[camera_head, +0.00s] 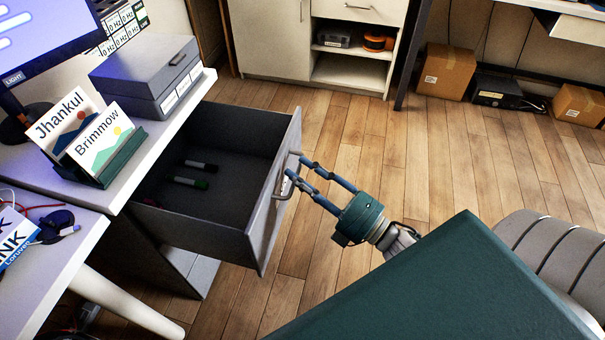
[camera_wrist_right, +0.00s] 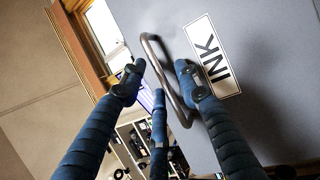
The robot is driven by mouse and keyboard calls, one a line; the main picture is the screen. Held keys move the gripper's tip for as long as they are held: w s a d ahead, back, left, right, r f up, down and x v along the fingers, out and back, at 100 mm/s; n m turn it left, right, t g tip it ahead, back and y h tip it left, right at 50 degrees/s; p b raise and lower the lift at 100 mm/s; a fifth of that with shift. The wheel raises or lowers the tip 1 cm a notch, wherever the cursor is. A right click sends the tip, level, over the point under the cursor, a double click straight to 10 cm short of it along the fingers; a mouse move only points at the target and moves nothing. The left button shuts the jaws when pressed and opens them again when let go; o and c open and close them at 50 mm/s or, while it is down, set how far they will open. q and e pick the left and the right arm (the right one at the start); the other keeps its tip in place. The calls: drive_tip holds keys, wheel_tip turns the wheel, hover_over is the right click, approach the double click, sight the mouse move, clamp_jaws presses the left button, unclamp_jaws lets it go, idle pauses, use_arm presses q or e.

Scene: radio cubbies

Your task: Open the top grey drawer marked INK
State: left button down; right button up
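The grey drawer (camera_head: 263,215) is pulled well out from the desk unit. Two marker pens (camera_head: 190,183) lie inside it, one dark and one green. The front bears a white INK label (camera_wrist_right: 211,58) in the right wrist view. A metal bar handle (camera_head: 284,183) stands off the front; it also shows in the wrist view (camera_wrist_right: 153,50). My right gripper (camera_head: 297,167) is at the handle. In the wrist view its blue fingers (camera_wrist_right: 160,78) are spread on either side of the bar, with gaps visible. My left gripper is out of view.
A desk with a monitor, a grey box (camera_head: 150,75) and name cards (camera_head: 85,135) stands above and left of the drawer. A white cabinet (camera_head: 270,40) and cardboard boxes (camera_head: 445,72) are at the back. Wooden floor right of the drawer is clear.

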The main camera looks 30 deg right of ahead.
drive_tip(key=v, duration=1.2)
idle(0.3)
